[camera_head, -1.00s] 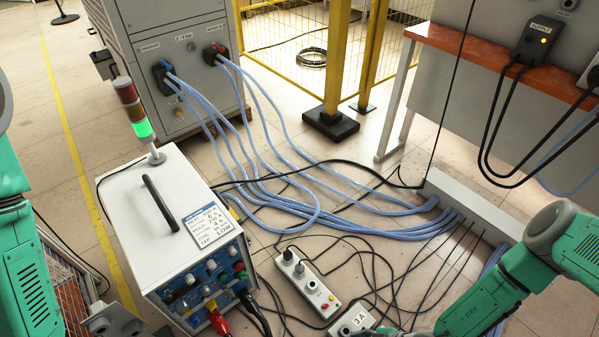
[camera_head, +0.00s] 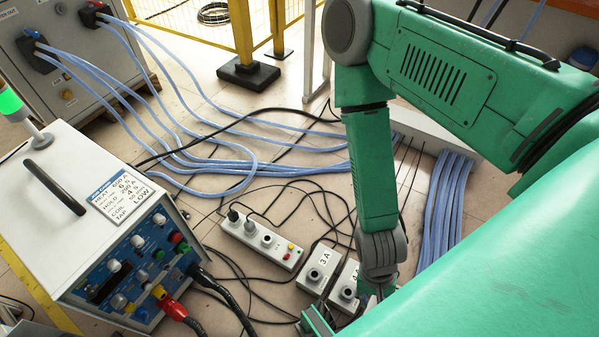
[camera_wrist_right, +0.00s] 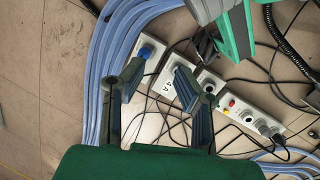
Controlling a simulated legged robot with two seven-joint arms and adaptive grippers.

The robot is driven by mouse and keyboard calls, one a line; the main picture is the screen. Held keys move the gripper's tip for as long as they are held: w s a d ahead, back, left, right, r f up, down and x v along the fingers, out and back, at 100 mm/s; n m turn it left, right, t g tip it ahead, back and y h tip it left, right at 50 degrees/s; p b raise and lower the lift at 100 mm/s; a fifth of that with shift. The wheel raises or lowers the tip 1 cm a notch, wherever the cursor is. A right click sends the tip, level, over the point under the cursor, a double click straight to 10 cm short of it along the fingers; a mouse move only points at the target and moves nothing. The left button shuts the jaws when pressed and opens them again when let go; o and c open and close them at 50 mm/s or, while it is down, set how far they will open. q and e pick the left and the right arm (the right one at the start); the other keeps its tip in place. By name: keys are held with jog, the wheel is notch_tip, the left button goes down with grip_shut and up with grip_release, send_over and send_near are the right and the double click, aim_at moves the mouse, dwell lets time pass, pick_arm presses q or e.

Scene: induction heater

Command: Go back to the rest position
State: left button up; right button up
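My right arm reaches down from the upper right in the head view. Its gripper (camera_head: 378,284) is low over the small grey outlet boxes, partly hidden by my green body part. In the right wrist view its two dark fingers (camera_wrist_right: 158,78) are spread with nothing between them, above the 4A box (camera_wrist_right: 172,86). A small green and dark piece (camera_head: 318,322) at the bottom of the head view is probably my left gripper. A green and grey arm end at the top of the wrist view (camera_wrist_right: 222,22) is probably the same one; its fingers are unclear.
The white heater unit (camera_head: 75,205) stands at left with a red plug (camera_head: 172,307) on its front. The power strip (camera_head: 262,240), 3A box (camera_head: 320,268) and 4A box (camera_head: 345,288) lie on the floor among black cables. Thick blue cables (camera_head: 447,205) run at right.

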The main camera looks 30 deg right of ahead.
jog(key=w+d+r+n+t+b, duration=0.1)
jog(key=w+d+n+t+b, duration=0.25)
jog(key=w+n, duration=0.5)
notch_tip(320, 180, up, 16)
jog(key=s+a+n+p, duration=0.1)
jog(key=p, duration=1.5)
jog(key=shift+s+r+n, duration=0.2)
jog(key=shift+s+n, duration=0.15)
jog(key=shift+s, duration=0.05)
jog(key=shift+w, duration=0.1)
